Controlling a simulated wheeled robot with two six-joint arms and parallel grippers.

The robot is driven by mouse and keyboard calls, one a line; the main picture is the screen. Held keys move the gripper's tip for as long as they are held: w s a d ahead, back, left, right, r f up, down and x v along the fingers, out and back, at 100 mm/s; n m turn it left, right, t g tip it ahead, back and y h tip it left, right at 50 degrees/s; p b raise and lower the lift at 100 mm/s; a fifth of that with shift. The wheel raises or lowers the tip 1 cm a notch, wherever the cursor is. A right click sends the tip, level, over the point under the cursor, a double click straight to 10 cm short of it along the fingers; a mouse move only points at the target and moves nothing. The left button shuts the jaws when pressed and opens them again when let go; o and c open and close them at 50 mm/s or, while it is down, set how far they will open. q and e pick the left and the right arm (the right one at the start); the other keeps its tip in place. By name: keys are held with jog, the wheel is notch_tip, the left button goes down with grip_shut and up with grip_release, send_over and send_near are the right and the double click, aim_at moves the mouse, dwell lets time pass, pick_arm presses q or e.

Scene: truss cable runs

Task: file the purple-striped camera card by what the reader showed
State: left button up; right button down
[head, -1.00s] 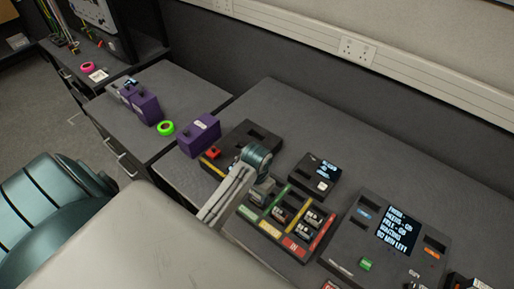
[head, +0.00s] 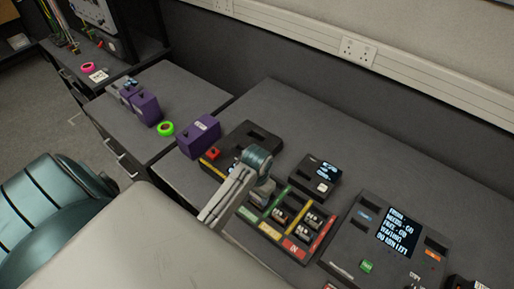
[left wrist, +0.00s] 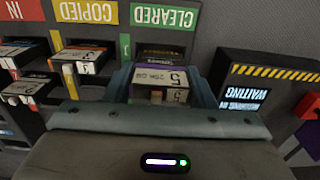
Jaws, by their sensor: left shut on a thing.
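My left gripper (head: 262,190) is over the far-left end of the sorting tray, by its green row. In the left wrist view my left gripper (left wrist: 160,100) is shut on the camera card (left wrist: 158,80), which has a pale label reading 5 and a purple stripe. The card is low at the green CLEARED lane (left wrist: 163,18); whether it touches the tray floor is hidden. The tray also has a yellow COPIED lane (left wrist: 88,12) and a red IN lane (left wrist: 20,10), with several other cards in them. My right gripper is out of view.
A dark device with a hazard stripe (left wrist: 275,72) and a WAITING screen stands beside the tray. A small screen box (head: 318,176) is behind it, and a larger console (head: 390,240) is at right.

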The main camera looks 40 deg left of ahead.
pick_arm(q)
jog(key=shift+f, duration=1.6)
dwell(1.9)
jog(key=o, duration=1.5)
jog(key=shift+c, duration=0.2)
jog(key=shift+r, duration=3.75)
